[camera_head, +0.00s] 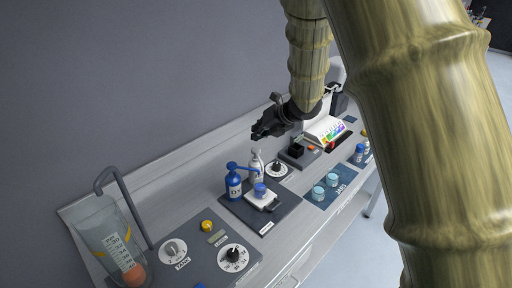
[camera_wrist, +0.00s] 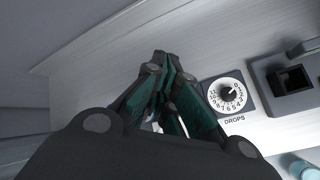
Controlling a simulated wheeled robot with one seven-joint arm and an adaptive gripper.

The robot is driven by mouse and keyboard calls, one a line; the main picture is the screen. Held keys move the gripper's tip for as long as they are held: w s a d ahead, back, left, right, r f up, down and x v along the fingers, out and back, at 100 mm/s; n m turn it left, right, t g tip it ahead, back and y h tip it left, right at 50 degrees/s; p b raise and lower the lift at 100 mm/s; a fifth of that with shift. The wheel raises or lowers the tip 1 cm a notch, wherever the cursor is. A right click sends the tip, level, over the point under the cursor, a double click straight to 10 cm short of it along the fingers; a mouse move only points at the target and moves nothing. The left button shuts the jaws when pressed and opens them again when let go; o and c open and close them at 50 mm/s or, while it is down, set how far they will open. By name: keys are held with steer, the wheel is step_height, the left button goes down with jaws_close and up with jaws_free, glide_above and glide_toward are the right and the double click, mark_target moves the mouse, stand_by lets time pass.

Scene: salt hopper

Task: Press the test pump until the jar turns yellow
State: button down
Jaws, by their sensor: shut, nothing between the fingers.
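My gripper (camera_head: 257,131) is shut and empty, in the air above and behind the two pump bottles. It also shows in the wrist view (camera_wrist: 161,60), fingers together. A blue pump bottle (camera_head: 234,186) with a pale label stands on a dark mat. A white-grey pump bottle (camera_head: 256,168) stands behind it to the right. I cannot tell which is the test pump. A small jar (camera_head: 260,190) that looks blue, not yellow, sits on a white stand in front of the bottles. In the wrist view the fingers hide most of what lies below.
A drops dial (camera_head: 277,170) is right of the bottles; it also shows in the wrist view (camera_wrist: 227,95). A blue mat (camera_head: 338,182) with light blue jars lies further right. A panel with knobs (camera_head: 205,262) and a clear hopper (camera_head: 108,240) are at front left. The wall is behind.

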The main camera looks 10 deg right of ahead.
steer(key=shift+r+p, duration=0.8)
steer(key=shift+r, duration=0.7)
